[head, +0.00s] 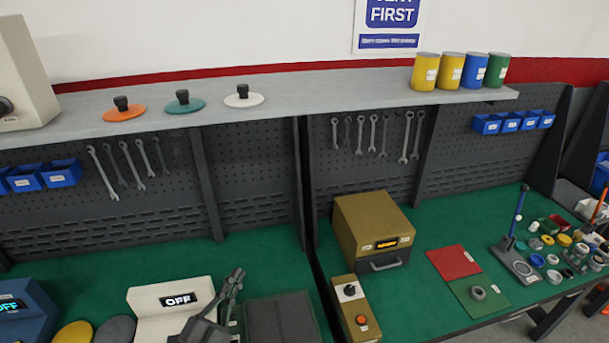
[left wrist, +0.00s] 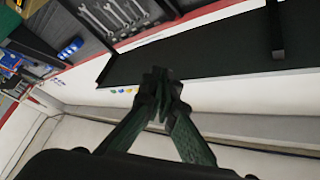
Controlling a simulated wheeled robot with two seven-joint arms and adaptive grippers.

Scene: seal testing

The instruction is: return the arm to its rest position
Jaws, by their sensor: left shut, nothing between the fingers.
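My left gripper (head: 235,279) is in the lower middle of the head view, pointing up over the green bench, in front of the white device with the OFF display (head: 176,299). Its fingers are together and hold nothing. In the left wrist view the closed fingertips (left wrist: 158,84) show at the centre, with free space around them. My right gripper is not in view.
The green bench (head: 290,262) carries a yellow-brown box (head: 372,225), a control box (head: 356,308) and red and green mats (head: 454,262). Small rings and parts crowd the right. A grey shelf (head: 330,92) runs above, with colored cans (head: 451,70) and discs (head: 183,101).

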